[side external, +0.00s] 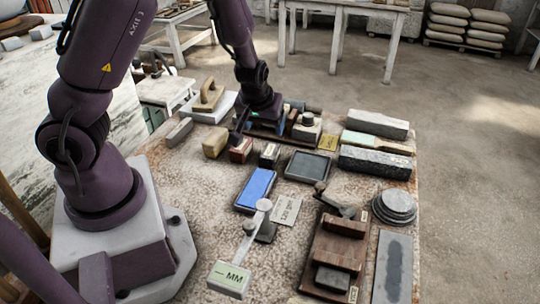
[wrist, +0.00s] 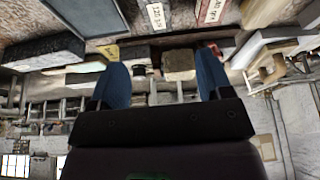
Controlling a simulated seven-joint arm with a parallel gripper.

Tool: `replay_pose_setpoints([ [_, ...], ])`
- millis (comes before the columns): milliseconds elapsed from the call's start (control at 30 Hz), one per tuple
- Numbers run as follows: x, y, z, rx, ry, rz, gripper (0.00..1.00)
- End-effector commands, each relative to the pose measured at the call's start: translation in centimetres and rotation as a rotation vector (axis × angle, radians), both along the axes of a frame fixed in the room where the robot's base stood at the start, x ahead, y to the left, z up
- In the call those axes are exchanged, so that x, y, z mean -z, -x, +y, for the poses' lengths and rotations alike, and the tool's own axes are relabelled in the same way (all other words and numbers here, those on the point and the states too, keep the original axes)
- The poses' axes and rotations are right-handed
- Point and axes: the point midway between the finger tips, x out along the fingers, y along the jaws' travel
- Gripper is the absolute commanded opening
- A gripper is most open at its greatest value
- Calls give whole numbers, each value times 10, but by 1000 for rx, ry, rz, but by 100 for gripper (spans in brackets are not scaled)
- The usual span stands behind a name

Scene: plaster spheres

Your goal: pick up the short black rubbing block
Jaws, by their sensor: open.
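In the side external view, a short black block (side external: 269,154) with a pale label on its end sits on the speckled tabletop, between a dark red block (side external: 241,150) and a dark flat tray (side external: 307,166). In the wrist view, a pale label marked with small print (wrist: 156,15) shows near the top, apparently on the black block. My gripper (side external: 263,128) is just behind these blocks, low over a dark rack. Its blue fingers (wrist: 161,62) are spread wide, with nothing gripped. The hand partly hides the rack. A brownish block (wrist: 179,65) shows between the fingers in the wrist view.
A yellowish block (side external: 215,142) stands left of the red one. Long stone blocks (side external: 375,161) lie to the right. A wooden rack (side external: 325,262) holds another black block (side external: 332,280).

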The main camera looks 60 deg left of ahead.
Motion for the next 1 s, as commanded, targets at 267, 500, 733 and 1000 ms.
replay_pose_setpoints([
  [267, 39, -9, 12, -4, 3, 5, 72],
  [500, 65, -17, 19, 1, 3, 4, 72],
  [733, 86, -22, 23, 0, 6, 5, 72],
  [1000, 116, -31, 30, 2, 5, 5, 72],
])
